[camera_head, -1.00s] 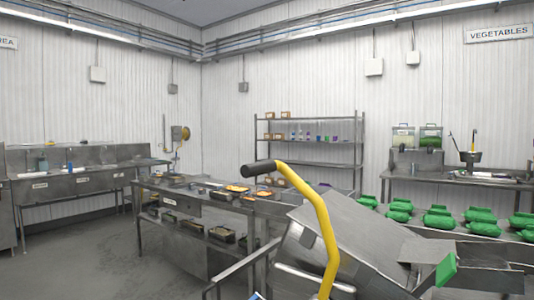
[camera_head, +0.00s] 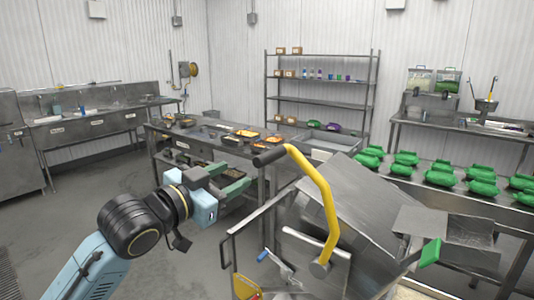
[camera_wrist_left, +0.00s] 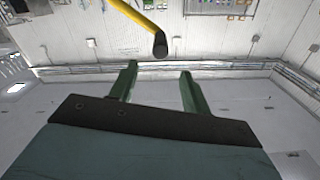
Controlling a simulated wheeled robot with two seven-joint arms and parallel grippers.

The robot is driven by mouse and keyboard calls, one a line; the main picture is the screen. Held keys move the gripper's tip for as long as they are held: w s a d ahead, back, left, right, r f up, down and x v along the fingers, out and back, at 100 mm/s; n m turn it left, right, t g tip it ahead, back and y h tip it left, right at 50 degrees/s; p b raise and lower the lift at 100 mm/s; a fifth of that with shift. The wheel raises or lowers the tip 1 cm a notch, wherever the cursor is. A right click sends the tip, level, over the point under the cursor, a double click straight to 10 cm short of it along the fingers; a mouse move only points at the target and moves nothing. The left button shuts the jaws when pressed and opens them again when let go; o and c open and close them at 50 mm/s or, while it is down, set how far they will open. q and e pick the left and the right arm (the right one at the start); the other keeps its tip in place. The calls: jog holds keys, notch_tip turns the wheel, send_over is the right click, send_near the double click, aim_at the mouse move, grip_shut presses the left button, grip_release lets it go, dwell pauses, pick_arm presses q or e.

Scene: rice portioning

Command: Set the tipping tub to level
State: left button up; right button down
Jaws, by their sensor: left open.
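The tipping tub (camera_head: 350,205) is a steel tub in the head view, tilted with its body sloping down to the right. A bent yellow lever (camera_head: 325,200) with a black grip (camera_head: 270,157) rises in front of it, the grip pointing left. My left gripper (camera_head: 243,180), with green fingers, is left of the grip and a little lower, open and empty. In the left wrist view the open fingers (camera_wrist_left: 158,70) point toward the black grip (camera_wrist_left: 160,46), which lies beyond the tips, apart from them. My right gripper is not in view.
Green packs (camera_head: 439,178) line the right counter. A steel table (camera_head: 210,142) with trays stands behind my gripper. A rail frame (camera_head: 240,232) stands left of the tub. Floor at left is clear.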

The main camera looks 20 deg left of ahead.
aim_at(267, 159)
pick_arm(q)
jog(key=p+x, duration=0.2)
jog(key=x, duration=1.1)
jog(key=shift+f, duration=0.1)
grip_shut()
